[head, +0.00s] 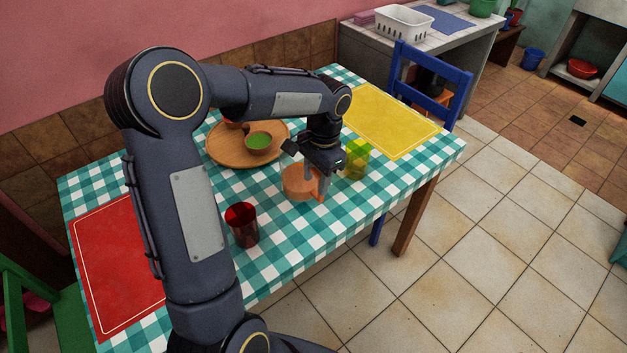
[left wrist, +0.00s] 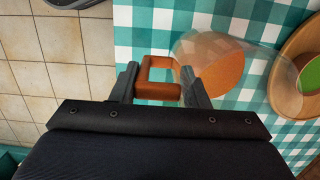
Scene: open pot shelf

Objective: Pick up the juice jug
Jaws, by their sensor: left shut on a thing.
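The juice jug (head: 297,183) stands on the checked tablecloth near the middle of the table. It has clear walls, orange juice inside and an orange-brown handle. My left gripper (head: 319,180) reaches down over the handle side of the jug and is shut on the handle. In the left wrist view, the handle (left wrist: 158,91) lies between the two fingers, and the clear body of the jug (left wrist: 228,72) is to the right. My arm and gripper hide part of the jug in the head view. My right gripper is not in view.
A green-yellow glass (head: 355,160) stands close to the right of my gripper. A red glass (head: 242,225) stands nearer, left of the jug. A round wooden tray (head: 222,156) with bowls is behind. Red (head: 108,265) and yellow (head: 393,120) mats lie at the ends.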

